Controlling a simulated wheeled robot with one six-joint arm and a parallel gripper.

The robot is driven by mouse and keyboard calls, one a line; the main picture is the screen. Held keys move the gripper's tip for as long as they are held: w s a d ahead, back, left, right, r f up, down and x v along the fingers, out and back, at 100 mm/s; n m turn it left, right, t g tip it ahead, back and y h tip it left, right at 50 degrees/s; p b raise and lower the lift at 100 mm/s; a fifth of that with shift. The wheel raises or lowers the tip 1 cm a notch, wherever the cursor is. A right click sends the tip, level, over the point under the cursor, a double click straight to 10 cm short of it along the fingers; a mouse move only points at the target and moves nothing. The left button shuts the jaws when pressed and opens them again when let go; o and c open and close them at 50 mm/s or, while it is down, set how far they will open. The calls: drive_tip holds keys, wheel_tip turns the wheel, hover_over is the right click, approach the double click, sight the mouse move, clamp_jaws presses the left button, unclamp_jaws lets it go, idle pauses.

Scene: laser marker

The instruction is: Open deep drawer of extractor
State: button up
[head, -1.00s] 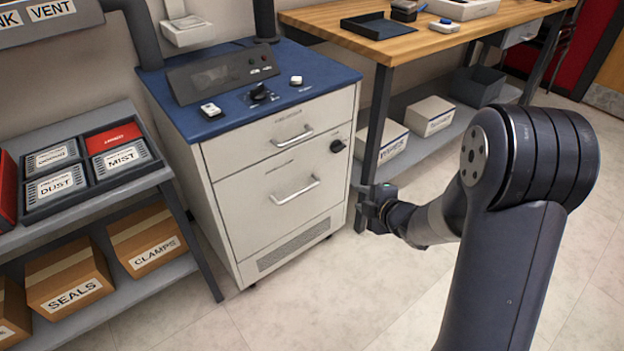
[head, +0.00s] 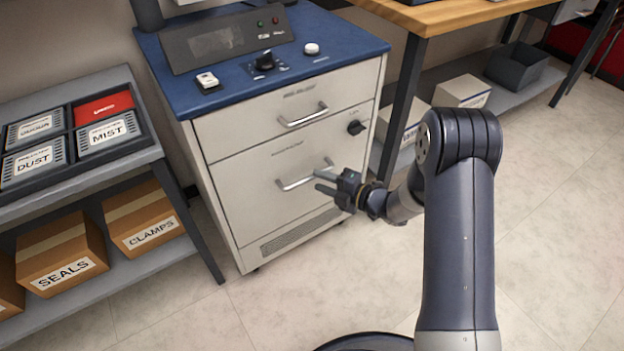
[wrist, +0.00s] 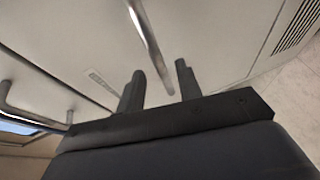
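The extractor is a pale cabinet with a blue top (head: 345,40). Its deep lower drawer (head: 250,205) is closed and has a silver bar handle (head: 295,182). My gripper (head: 322,180) is in front of this handle, near its right part. In the wrist view my gripper (wrist: 160,85) is open, with its two dark fingers apart. The deep drawer's handle (wrist: 150,45) runs down into the gap between the fingertips. I cannot tell whether either finger touches it.
A shallow upper drawer (head: 240,122) is closed, with its own handle. A grey shelf (head: 190,262) with boxes stands left, a wooden bench (head: 450,15) right. The floor in front is clear.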

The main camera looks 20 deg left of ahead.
sight(311, 178)
drive_tip(key=shift+b+x, duration=0.35)
drive_tip(key=shift+x, duration=1.65)
drive_tip(key=shift+c, duration=0.3)
clamp_jaws()
